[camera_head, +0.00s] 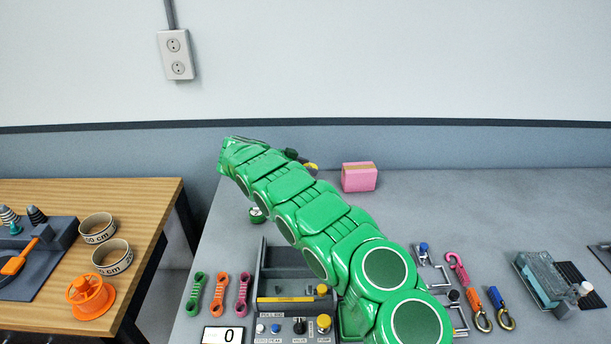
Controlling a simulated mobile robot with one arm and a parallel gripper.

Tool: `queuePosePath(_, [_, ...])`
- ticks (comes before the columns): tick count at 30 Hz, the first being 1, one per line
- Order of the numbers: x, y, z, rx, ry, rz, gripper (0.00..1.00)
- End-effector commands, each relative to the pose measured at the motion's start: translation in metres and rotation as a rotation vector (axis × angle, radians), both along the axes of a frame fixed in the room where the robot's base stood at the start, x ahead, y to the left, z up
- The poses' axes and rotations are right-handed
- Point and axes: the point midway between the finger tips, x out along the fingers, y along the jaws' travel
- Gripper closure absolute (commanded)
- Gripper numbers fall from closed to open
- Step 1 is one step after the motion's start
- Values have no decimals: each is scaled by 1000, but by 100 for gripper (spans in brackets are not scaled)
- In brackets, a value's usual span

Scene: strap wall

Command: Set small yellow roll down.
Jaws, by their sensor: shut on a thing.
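My green arm reaches from the lower right up to the back of the grey bench (450,205). My gripper (303,161) shows only as a small dark part behind the arm, near the back of the bench. It is shut on the small yellow roll (312,167), of which only a yellow edge shows beside the dark part. The arm hides the rest of both. I cannot tell whether the roll touches the bench.
A pink box (359,177) stands right of the roll. A grey test fixture (285,290), coloured straps (218,295), hooks (480,310) and a teal vise (541,280) line the front. A wooden table (150,200) with tape rolls (97,228) stands left. The bench's back right is clear.

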Motion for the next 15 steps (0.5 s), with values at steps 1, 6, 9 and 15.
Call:
queuePosePath(1, [1,1,-1,1,-1,0,72])
queuePosePath(6, [3,1,-2,0,-3,1,72])
queuePosePath(9, [5,1,-5,0,-3,1,72])
queuePosePath(15, [9,0,-25,-2,1,-1,72])
